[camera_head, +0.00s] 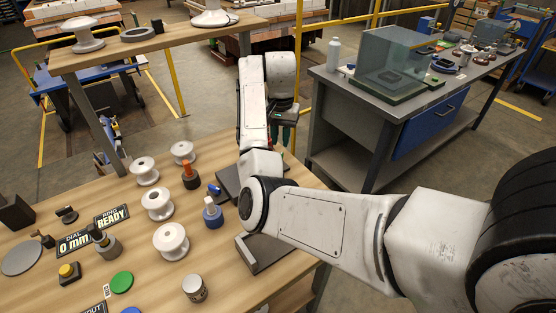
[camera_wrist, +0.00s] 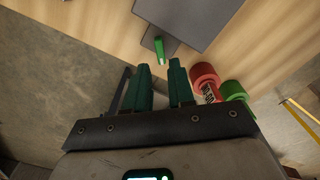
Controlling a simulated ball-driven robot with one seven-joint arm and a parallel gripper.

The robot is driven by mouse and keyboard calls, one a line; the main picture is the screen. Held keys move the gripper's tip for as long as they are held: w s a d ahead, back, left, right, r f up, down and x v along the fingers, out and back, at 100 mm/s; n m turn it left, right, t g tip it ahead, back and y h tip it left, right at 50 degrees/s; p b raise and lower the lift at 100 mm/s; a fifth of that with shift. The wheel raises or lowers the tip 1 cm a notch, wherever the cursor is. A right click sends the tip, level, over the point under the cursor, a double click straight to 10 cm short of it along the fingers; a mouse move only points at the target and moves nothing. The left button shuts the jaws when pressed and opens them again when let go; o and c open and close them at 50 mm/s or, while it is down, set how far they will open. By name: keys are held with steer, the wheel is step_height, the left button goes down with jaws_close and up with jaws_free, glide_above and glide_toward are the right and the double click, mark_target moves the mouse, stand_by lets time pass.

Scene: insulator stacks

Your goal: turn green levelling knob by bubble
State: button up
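A grey plate (camera_wrist: 187,14) lies beyond the bar. Signs read "DIAL 0 mm" and "RING READY" (camera_head: 112,216). A grey bench (camera_head: 345,84) stands at right.

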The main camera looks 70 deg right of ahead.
steer(key=shift+d+f, duration=0.1)
steer(key=shift+f, duration=3.05)
jaws_close()
